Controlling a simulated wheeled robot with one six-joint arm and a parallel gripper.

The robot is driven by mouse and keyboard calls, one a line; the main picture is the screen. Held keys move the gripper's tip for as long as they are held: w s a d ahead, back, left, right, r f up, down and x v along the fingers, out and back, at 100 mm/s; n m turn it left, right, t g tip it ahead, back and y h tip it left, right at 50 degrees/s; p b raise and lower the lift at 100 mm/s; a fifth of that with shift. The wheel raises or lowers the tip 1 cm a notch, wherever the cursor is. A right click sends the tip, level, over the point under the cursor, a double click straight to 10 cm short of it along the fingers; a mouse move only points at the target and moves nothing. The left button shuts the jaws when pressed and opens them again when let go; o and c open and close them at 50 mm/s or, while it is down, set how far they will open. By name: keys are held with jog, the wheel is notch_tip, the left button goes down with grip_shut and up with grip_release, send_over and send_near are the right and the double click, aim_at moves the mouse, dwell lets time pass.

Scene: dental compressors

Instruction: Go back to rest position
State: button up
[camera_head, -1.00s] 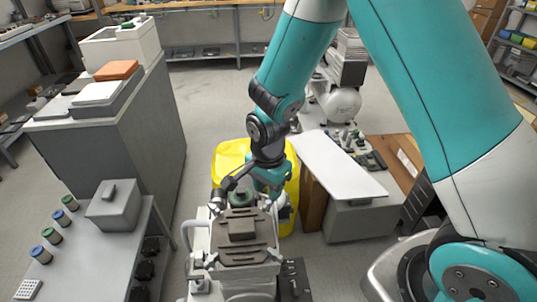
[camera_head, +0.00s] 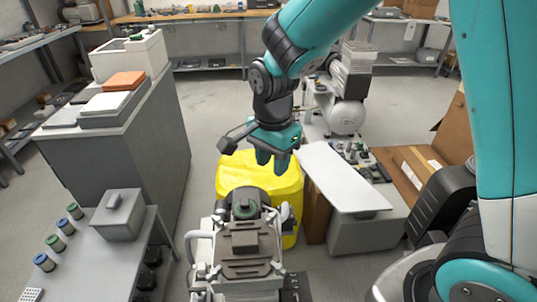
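My gripper (camera_head: 268,158) hangs from my teal arm in the upper middle of the head view, above the yellow bin. The upper part of my arm runs to the right side of the view.
A yellow bin (camera_head: 232,182) stands behind the compressor. A white board (camera_head: 340,177) lies on a grey cabinet at the right. A tall grey cabinet (camera_head: 125,165) and a grey table (camera_head: 110,255) with small coloured spools stand at the left. Open floor lies behind.

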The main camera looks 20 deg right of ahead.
jog(key=s+a+r+n+y+p, duration=0.1)
jog(key=s+a+r+n+y, duration=0.1)
jog(key=s+r+n, duration=0.5)
jog(key=s+a+r+n+y+p, duration=0.2)
jog(key=s+r+n, duration=0.4)
jog(key=s+n, duration=0.5)
jog(key=shift+s+a+r+n, duration=0.15)
jog(key=shift+a+r+n, duration=0.15)
jog(key=shift+n, duration=0.6)
jog(key=shift+d, duration=0.1)
